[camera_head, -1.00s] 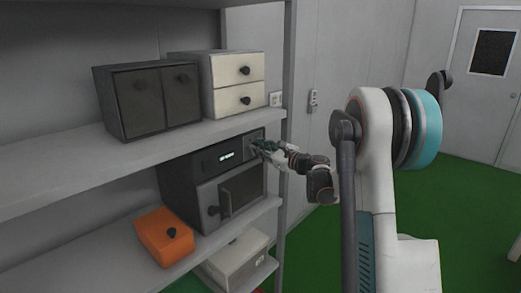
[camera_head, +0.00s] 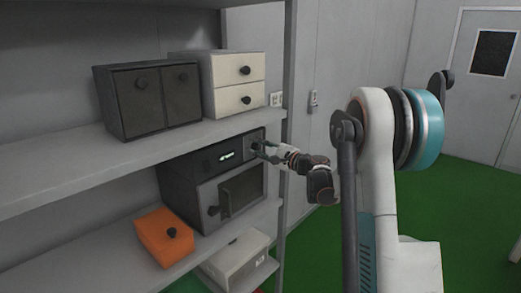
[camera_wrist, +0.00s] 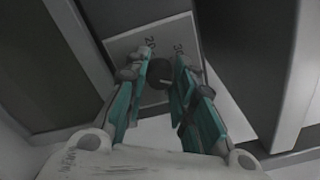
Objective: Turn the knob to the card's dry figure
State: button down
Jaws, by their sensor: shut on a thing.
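The dark round knob (camera_wrist: 160,73) sits on a pale dial plate (camera_wrist: 125,43) with the figures 20 and 30 showing in the wrist view. A light pointer mark on the knob is seen between my fingers. My gripper (camera_wrist: 161,70) is shut on the knob, one teal finger on each side. In the head view my gripper (camera_head: 261,151) is at the right end of the dark oven-like unit's panel (camera_head: 222,157), which has a small lit display. A small white card (camera_head: 275,99) stands on the shelf edge above; its writing is too small to read.
The unit's door (camera_head: 240,193) is below the panel. Dark drawers (camera_head: 145,97) and white drawers (camera_head: 235,85) stand on the shelf above (camera_head: 130,155). An orange box (camera_head: 165,237) is on the lower shelf. A shelf post (camera_head: 288,120) stands close to my gripper.

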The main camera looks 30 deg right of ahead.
dwell(0.4)
jog(key=c, duration=1.3)
grip_release()
jog(key=shift+c, duration=0.2)
jog(key=v, duration=1.2)
jog(key=shift+a, duration=0.15)
